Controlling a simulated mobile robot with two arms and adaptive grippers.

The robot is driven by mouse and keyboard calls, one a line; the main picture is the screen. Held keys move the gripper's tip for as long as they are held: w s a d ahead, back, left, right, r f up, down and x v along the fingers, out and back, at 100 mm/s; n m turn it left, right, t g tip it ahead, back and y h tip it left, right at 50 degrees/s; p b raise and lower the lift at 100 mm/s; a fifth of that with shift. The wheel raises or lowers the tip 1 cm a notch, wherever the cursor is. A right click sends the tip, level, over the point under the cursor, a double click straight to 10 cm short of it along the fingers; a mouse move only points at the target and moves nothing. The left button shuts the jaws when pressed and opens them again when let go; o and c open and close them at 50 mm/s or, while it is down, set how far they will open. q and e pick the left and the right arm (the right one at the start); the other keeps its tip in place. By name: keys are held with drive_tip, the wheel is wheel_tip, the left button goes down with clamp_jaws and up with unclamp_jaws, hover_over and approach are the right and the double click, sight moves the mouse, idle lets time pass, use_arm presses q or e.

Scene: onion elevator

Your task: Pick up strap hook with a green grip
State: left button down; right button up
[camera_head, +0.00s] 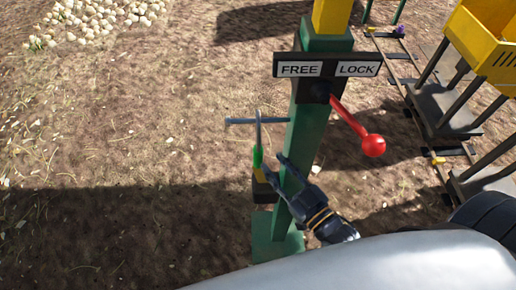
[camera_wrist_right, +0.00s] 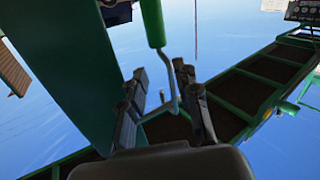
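The strap hook has a green grip (camera_head: 257,157) and a grey metal rod (camera_head: 258,128). It hangs upright at a grey bar (camera_head: 238,121) left of the green post. My right gripper (camera_head: 273,165) is beside the grip, its fingers pointing up and left. In the right wrist view, the green grip (camera_wrist_right: 154,22) is at the top and its bent metal rod (camera_wrist_right: 169,75) runs down between the spread fingers (camera_wrist_right: 162,85). The fingers look open, with gaps on both sides of the rod. My left gripper is not in view.
A green post (camera_head: 306,125) stands close to my right gripper. It carries a FREE/LOCK sign (camera_head: 328,69) and a red ball lever (camera_head: 373,145). A yellow wagon (camera_head: 485,45) and rails are at right. Open dirt ground (camera_head: 120,130) lies at left.

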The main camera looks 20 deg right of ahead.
sight(258, 149)
drive_tip(key=x, duration=0.3)
drive_tip(key=p+x, duration=0.1)
drive_tip(key=x, duration=0.1)
drive_tip(key=shift+w+a+f, duration=0.15)
drive_tip(key=shift+w+f, duration=0.1)
drive_tip(key=shift+f, duration=0.05)
drive_tip(key=shift+c, duration=0.2)
clamp_jaws()
